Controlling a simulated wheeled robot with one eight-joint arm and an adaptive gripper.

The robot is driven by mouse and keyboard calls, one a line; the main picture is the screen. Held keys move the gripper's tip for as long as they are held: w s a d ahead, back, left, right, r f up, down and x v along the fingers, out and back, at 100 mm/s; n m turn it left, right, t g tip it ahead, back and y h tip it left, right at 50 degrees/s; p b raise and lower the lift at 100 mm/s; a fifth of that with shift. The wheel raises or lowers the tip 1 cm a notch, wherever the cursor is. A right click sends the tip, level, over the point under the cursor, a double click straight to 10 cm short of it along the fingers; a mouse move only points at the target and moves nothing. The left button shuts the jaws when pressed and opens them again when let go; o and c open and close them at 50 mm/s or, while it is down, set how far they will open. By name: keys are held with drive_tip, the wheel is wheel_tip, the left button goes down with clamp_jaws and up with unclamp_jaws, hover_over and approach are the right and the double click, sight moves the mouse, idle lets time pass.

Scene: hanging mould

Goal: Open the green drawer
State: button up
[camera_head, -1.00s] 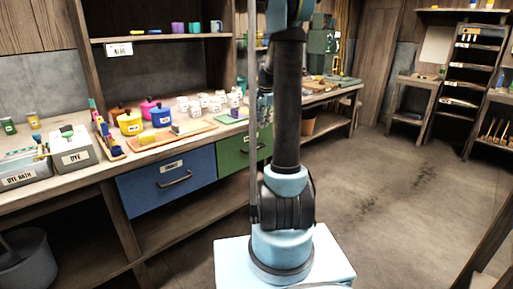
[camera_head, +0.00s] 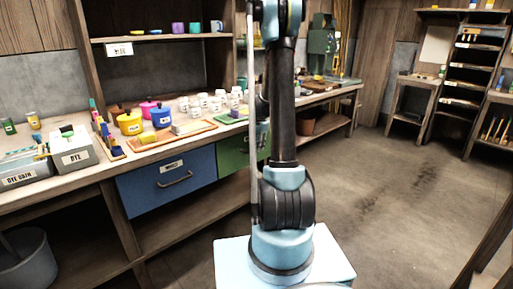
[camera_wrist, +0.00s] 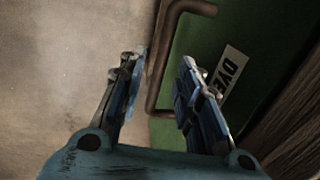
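The green drawer (camera_head: 232,152) sits under the workbench, to the right of the blue drawer, and looks shut. My arm hides its right part in the head view. In the wrist view the green drawer front (camera_wrist: 215,45) is close, with a label reading "DY" and more, partly covered by a finger. Its dark bar handle (camera_wrist: 157,65) runs between the fingers of my gripper (camera_wrist: 165,65). The gripper is open, the left finger on the outer side of the bar and the right finger on the drawer side. I cannot tell whether either finger touches the handle.
The blue drawer (camera_head: 168,180) is shut beside the green one. The workbench (camera_head: 75,185) carries pots, white jars, trays and dye boxes. A bucket (camera_head: 25,262) stands below at left. The floor (camera_head: 400,190) to the right is open, with a small table (camera_head: 412,90) beyond.

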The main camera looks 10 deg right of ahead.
drive_tip(key=shift+f, duration=0.3)
drive_tip(key=shift+c, duration=0.5)
clamp_jaws()
